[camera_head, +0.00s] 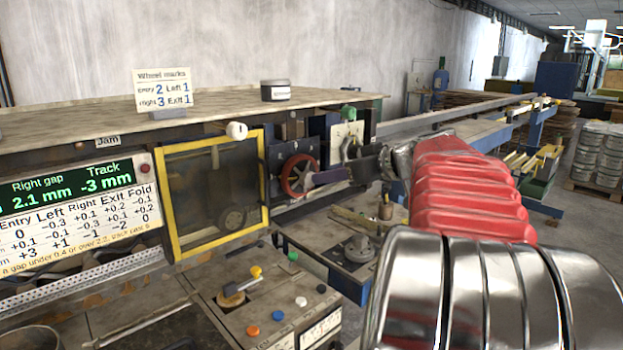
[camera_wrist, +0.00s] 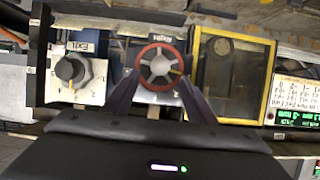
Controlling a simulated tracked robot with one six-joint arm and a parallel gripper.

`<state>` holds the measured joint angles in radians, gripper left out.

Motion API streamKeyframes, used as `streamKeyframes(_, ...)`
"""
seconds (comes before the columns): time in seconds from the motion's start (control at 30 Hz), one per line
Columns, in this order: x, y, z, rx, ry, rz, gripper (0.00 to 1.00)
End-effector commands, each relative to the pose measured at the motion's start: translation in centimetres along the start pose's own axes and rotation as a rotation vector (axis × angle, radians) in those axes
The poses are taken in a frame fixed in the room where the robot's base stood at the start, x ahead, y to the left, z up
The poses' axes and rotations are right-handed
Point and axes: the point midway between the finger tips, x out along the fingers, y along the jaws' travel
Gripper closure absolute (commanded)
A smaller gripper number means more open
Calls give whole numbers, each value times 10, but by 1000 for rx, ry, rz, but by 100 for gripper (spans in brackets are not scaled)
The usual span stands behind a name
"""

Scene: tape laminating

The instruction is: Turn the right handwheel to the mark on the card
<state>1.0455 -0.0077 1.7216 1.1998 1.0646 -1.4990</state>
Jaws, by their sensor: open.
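The right handwheel (camera_head: 298,176) is a red ring on a dark panel right of the yellow-framed window. In the wrist view the wheel (camera_wrist: 160,49) faces me, with silver spokes and a small yellow mark near its rim. My gripper (camera_wrist: 160,88) is open, its two purple-grey fingers at either side of the wheel's near part; I cannot tell whether they touch it. In the head view my gripper (camera_head: 325,179) reaches the wheel from the right. The card (camera_head: 163,92) on top of the machine reads Entry 2, Left 1, Right 3, Exit 1.
A green display (camera_head: 68,188) shows right gap 2.1 mm and track -3 mm. The exit knob (camera_wrist: 70,69) sits on a pale plate beside the wheel. The yellow-framed window (camera_head: 212,190) is close on the other side. A button box (camera_head: 270,305) stands below.

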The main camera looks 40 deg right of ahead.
Motion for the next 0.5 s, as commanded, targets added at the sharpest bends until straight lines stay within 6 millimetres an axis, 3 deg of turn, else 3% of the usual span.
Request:
streamKeyframes(0.3,50,0,0,0,-1,-1,49)
streamKeyframes(0.5,73,1,0,0,-1,1,49)
